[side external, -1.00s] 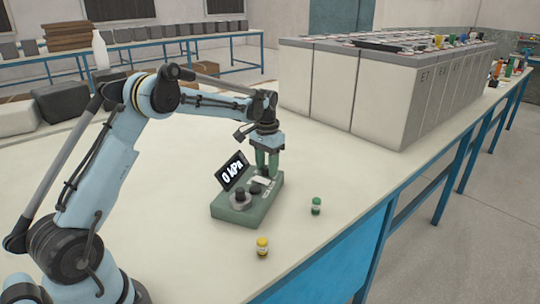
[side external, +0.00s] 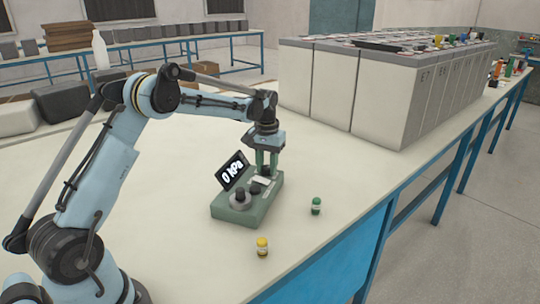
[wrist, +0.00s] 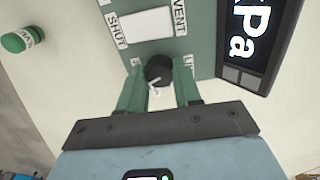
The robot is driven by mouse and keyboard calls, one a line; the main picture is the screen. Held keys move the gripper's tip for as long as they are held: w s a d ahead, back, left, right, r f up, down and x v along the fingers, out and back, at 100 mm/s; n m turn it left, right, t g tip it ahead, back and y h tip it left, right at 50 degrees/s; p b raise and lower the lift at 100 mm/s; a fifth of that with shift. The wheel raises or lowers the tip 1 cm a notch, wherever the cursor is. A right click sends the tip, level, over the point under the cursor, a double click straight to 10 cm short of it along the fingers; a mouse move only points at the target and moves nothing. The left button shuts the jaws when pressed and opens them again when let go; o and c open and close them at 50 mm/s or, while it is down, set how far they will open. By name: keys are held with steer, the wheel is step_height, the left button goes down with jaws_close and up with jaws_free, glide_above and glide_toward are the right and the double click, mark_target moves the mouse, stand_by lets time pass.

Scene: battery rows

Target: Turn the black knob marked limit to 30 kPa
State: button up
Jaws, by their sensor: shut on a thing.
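The green pressure box (side external: 226,213) stands on the table, and its tilted display (side external: 232,172) reads 0 kPa. My gripper (side external: 267,174) points down at the box's far end, its green fingers shut. In the wrist view, my gripper (wrist: 160,82) has a black knob (wrist: 158,68) between its fingers, with a white pointer mark on it. Lettering beside this knob is mostly covered by the fingers, so I cannot read it whole. The display (wrist: 245,35) shows only partly there. In the side view the fingers hide the held knob.
A white plate (wrist: 148,27) lies between the SHUT and VENT labels. Another black knob (side external: 240,195) stands at the box's near end. A green-capped bottle (side external: 316,206) and a yellow-capped bottle (side external: 262,247) stand nearby. Large battery cells (side external: 330,85) stand behind.

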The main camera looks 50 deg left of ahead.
mark_target(267, 167)
steer(key=n, duration=0.3)
steer(key=shift+n, duration=2.3)
steer(key=o, duration=1)
steer(key=shift+o, duration=0.2)
steer(key=shift+r, duration=0.15)
step_height(267, 167, up, 12)
